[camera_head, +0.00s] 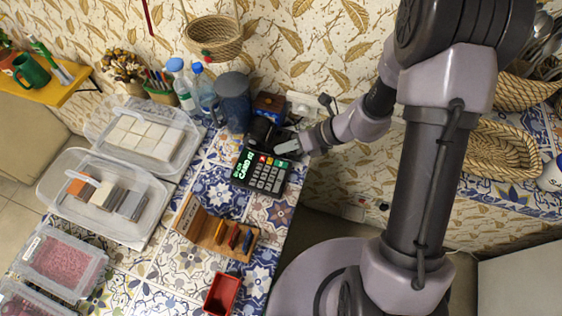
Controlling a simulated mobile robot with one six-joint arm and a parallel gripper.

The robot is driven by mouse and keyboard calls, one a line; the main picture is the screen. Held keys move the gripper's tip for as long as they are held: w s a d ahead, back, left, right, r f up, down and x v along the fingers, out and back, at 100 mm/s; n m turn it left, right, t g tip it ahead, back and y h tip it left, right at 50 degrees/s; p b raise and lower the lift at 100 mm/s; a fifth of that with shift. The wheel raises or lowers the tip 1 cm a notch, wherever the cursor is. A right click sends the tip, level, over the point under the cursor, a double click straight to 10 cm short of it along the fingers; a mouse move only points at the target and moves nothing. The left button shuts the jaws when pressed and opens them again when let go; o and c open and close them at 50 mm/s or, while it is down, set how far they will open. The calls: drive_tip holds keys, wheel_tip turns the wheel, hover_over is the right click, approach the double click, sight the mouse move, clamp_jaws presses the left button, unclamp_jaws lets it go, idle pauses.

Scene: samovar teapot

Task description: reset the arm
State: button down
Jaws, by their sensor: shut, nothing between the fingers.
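My arm rises at the right of the head view and bends left over the tiled counter. My gripper (284,146) is at the arm's left end, above the far edge of a black card terminal (262,172) with coloured keys. The gripper looks shut and holds nothing. I cannot tell whether its fingers touch the terminal or hover over it.
Bottles (183,86) and a dark jug (233,100) stand left of my gripper. Clear plastic containers (105,197) line the counter's left side. A wooden holder (215,230) and a red tray (221,294) are nearer. A wicker basket (212,38) hangs on the wall; another basket (502,150) is at right.

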drive_tip(key=s+r+n+h, duration=0.1)
drive_tip(key=s+r+n, duration=0.3)
drive_tip(key=r+n, duration=0.4)
drive_tip(key=s+r+n+h, duration=0.1)
drive_tip(key=s+r+n, duration=0.4)
drive_tip(key=r, duration=0.4)
drive_tip(key=s+d+r+n+t+h, duration=0.3)
drive_tip(key=s+d+r+n+h, duration=0.2)
drive_tip(key=n, duration=0.7)
wheel_tip(320, 180, up, 3)
drive_tip(key=s+d, duration=0.2)
drive_tip(key=s, duration=0.1)
drive_tip(key=shift+d+t, duration=0.25)
drive_tip(key=shift+t, duration=0.05)
drive_tip(key=shift+a+r+n, duration=0.1)
drive_tip(key=shift+r+n, duration=0.05)
drive_tip(key=shift+n, duration=0.15)
